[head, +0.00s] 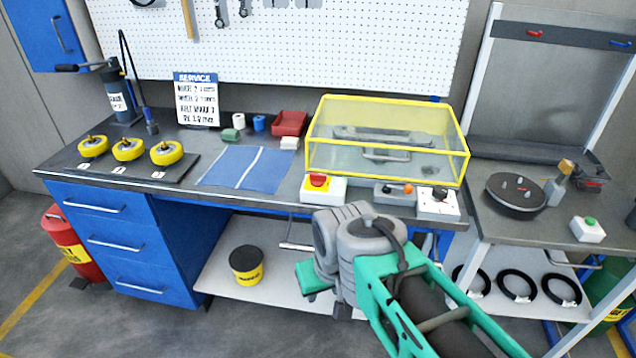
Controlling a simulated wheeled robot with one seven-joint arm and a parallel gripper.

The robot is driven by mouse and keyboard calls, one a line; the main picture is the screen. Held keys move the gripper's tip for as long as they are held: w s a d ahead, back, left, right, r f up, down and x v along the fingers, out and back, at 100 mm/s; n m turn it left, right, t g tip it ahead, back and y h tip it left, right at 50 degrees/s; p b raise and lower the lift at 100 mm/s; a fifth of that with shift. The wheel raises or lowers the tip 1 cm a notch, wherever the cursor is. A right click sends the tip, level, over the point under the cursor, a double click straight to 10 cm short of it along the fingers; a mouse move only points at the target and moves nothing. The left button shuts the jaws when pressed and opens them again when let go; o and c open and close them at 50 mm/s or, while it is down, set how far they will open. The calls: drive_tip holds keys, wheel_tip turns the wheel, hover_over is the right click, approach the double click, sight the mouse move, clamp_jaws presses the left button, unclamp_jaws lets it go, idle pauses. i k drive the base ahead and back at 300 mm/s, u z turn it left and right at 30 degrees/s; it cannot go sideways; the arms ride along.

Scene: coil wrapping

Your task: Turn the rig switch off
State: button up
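Several control boxes stand along the front edge of the workbench, and I cannot tell for certain which is the rig switch. A white and yellow box with a red knob (318,182) is in front of the clear yellow-framed guard (388,140). My grey and teal arm reaches in from the lower right, below and in front of these boxes. My gripper's fingers cannot be made out.
The workbench (60,165) holds yellow wheels (166,152), a blue mat (245,168), a red bin (289,123) and a service sign (197,99). A side table at right bears a dark turntable (515,194) and a green-button box (588,229). Black rings (515,286) lie below.

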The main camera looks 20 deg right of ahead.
sight(317, 180)
drive_tip(key=u, duration=0.05)
drive_tip(key=i, duration=0.35)
drive_tip(key=u, duration=1.7)
